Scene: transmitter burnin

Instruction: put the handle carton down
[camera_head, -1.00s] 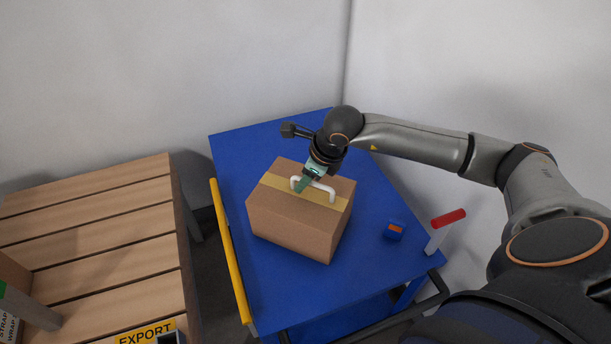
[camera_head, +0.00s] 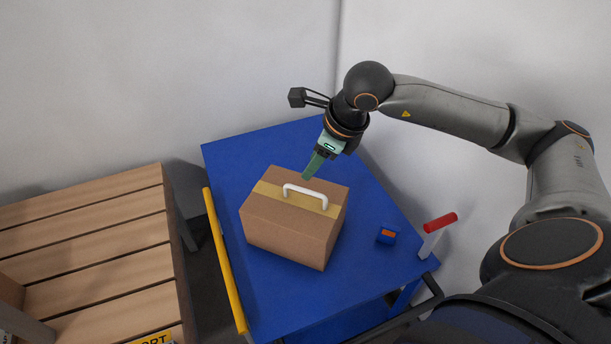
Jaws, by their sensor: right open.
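The handle carton (camera_head: 290,238) is a brown box with a yellow tape band and a white handle (camera_head: 305,192) on top. It sits upright on the blue table top (camera_head: 370,290). My right gripper (camera_head: 308,177) is open and empty, with its green fingers just above and behind the handle, apart from it. My left gripper is not in view.
A small blue and orange item (camera_head: 387,235) lies on the table right of the carton. A red-topped white post (camera_head: 439,223) stands at the table's right edge. A yellow rail (camera_head: 226,265) runs along its left edge. A wooden slatted pallet (camera_head: 90,240) is at left.

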